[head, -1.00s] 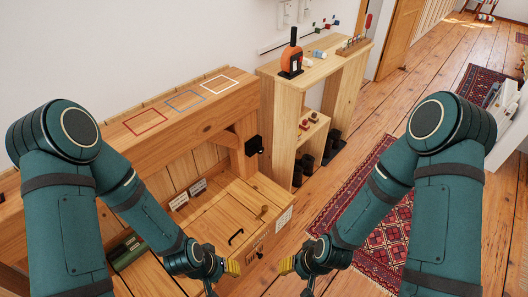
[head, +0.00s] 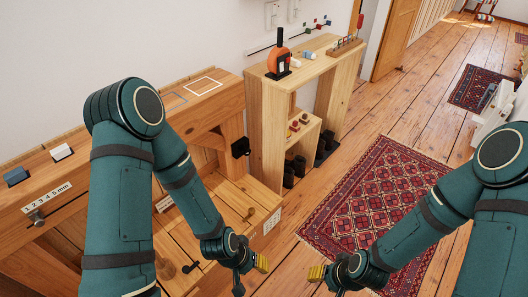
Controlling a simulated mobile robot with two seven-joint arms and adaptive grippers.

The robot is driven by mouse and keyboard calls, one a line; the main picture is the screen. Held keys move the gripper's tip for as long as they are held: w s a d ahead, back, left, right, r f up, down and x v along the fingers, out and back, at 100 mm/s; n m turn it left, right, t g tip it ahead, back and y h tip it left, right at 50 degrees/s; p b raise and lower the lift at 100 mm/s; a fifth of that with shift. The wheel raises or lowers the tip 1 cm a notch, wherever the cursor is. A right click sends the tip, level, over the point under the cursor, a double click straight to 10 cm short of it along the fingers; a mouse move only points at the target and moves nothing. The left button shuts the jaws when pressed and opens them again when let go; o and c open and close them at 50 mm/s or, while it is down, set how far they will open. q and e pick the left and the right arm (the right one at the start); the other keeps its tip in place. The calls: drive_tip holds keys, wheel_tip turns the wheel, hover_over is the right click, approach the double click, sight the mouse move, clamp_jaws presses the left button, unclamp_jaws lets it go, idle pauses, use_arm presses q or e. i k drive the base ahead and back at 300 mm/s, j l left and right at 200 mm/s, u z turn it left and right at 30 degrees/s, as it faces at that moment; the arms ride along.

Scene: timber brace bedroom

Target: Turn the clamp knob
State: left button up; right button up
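A small metal knob (head: 38,217) sits under a strip marked 1 2 3 4 5 mm on the front of the wooden bench at the left. A black fitting (head: 240,147) is on the bench's right post. I cannot tell which of these is the clamp knob. My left gripper (head: 250,276) is in front of the bench's lower drawer, apart from both, and looks open and empty. My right gripper (head: 326,282) is to its right over the floor, also looking open and empty.
The wooden bench (head: 105,131) carries a blue block (head: 16,176) and a white block (head: 61,152). A black handle (head: 190,267) is on the lower drawer. A wooden shelf (head: 268,125) with an orange device (head: 279,62) stands beyond. A red rug (head: 385,195) lies on open floor at right.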

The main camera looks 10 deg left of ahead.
sight(246, 152)
drive_tip(key=i+l+z, duration=0.2)
drive_tip(key=l, duration=0.25)
drive_tip(key=i+l+z, duration=0.25)
drive_tip(key=l, duration=0.2)
drive_tip(key=i+l, duration=0.15)
drive_tip(key=i, duration=0.3)
drive_tip(key=i+l, duration=0.15)
drive_tip(key=i, duration=0.25)
drive_tip(key=i+l, duration=0.15)
drive_tip(key=i, duration=0.3)
drive_tip(key=i+u, duration=0.2)
drive_tip(key=u, duration=0.25)
drive_tip(key=i+l+u, duration=0.1)
drive_tip(key=i+u, duration=0.15)
drive_tip(key=u, duration=0.2)
drive_tip(key=i+l+u, duration=0.15)
drive_tip(key=u, duration=0.3)
drive_tip(key=i+u, duration=0.15)
drive_tip(key=u, duration=0.35)
drive_tip(key=i+l+u, duration=0.1)
drive_tip(key=u, duration=0.35)
drive_tip(key=i+l+u, duration=0.1)
drive_tip(key=u, duration=0.4)
drive_tip(key=i+l+u, duration=0.15)
drive_tip(key=u, duration=0.2)
drive_tip(key=i+l+u, duration=0.15)
drive_tip(key=l+u, duration=0.25)
drive_tip(key=i+l+u, duration=0.1)
drive_tip(key=l+u, duration=0.25)
